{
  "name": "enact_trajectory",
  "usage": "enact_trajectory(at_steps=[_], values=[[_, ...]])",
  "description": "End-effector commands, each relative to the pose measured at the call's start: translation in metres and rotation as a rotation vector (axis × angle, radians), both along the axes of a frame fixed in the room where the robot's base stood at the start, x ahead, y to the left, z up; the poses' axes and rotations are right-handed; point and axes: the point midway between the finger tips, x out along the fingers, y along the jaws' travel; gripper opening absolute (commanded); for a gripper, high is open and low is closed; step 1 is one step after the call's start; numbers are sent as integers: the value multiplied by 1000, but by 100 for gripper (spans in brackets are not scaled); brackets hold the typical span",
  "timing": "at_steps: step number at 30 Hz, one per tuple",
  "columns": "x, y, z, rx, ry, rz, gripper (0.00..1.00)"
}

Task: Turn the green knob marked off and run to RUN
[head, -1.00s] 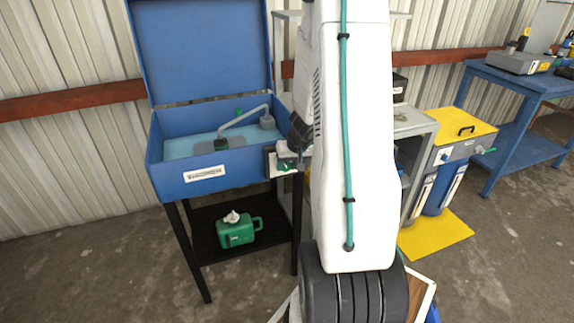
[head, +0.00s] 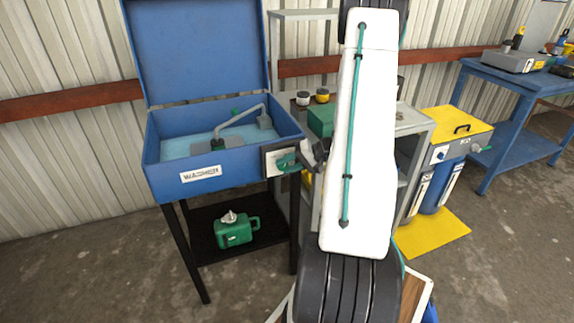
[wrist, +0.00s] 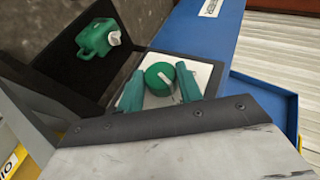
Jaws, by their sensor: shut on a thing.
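The green knob (wrist: 157,78) is round with a white pointer mark and sits on a white plate (wrist: 201,72) on the side of the blue washer (head: 225,169). In the wrist view my gripper (wrist: 160,84) has its two green fingers on either side of the knob, shut on it. The off and run markings cannot be read in either view.
The washer's lid is up, and a green jug (head: 236,231) stands on the black shelf below it. A grey shelf unit (head: 414,122) and a yellow-topped unit (head: 463,126) stand to the right. A blue bench (head: 520,82) is at far right.

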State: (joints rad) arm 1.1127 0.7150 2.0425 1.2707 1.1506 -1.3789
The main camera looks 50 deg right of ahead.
Motion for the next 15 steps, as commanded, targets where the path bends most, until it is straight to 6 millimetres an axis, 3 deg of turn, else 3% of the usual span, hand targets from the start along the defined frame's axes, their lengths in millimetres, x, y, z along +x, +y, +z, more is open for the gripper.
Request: enact_trajectory(at_steps=[15], values=[[-1, 0, -4, 158, -93, 2, 13]])
